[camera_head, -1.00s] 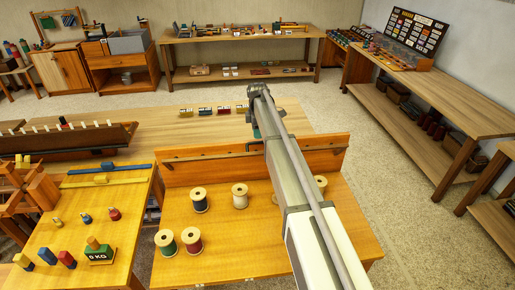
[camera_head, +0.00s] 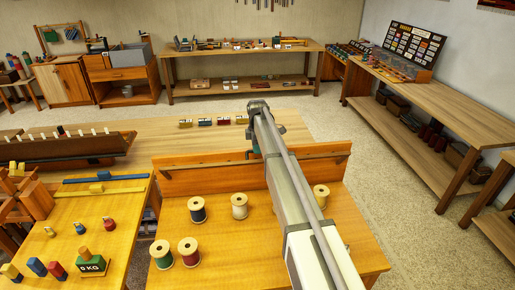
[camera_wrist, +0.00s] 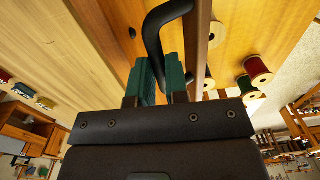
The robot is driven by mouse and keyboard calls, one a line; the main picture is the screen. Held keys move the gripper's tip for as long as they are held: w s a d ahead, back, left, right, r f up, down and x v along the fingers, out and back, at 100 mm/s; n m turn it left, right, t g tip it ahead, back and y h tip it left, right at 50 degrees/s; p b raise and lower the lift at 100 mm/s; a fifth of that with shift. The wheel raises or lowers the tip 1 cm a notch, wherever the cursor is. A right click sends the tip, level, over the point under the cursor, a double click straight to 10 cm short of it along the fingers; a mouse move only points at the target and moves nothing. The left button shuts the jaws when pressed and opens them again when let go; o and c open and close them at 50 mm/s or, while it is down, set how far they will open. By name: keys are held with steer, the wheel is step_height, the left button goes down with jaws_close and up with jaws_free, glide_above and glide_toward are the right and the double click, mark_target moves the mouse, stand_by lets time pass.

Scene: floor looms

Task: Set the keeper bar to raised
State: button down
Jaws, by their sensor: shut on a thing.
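The keeper bar (camera_head: 205,162) is a thin dark bar along the face of the upright wooden back board on the spool bench. In the wrist view it is a long brown bar (camera_wrist: 202,45) with a bent black handle (camera_wrist: 152,32). My gripper (camera_wrist: 161,75) has green finger pads, which are shut on the black handle beside the bar. In the head view my arm reaches over the bench to the back board and hides the middle of the bar and the handle. I cannot tell the bar's exact height setting.
Several thread spools (camera_head: 239,206) stand on the bench in front of the board. Small coloured blocks (camera_head: 204,122) sit on the table behind. Open floor (camera_head: 400,175) lies to the right.

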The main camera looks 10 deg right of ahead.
steer(key=w, duration=0.4)
steer(key=shift+w+d+r, duration=0.15)
steer(key=shift+w+d, duration=0.1)
steer(key=c, duration=1.1)
jaws_free()
steer(key=shift+s, duration=0.1)
steer(key=shift+r, duration=0.1)
step_height(320, 180, up, 11)
steer(key=p, duration=1.1)
steer(key=shift+f, duration=0.2)
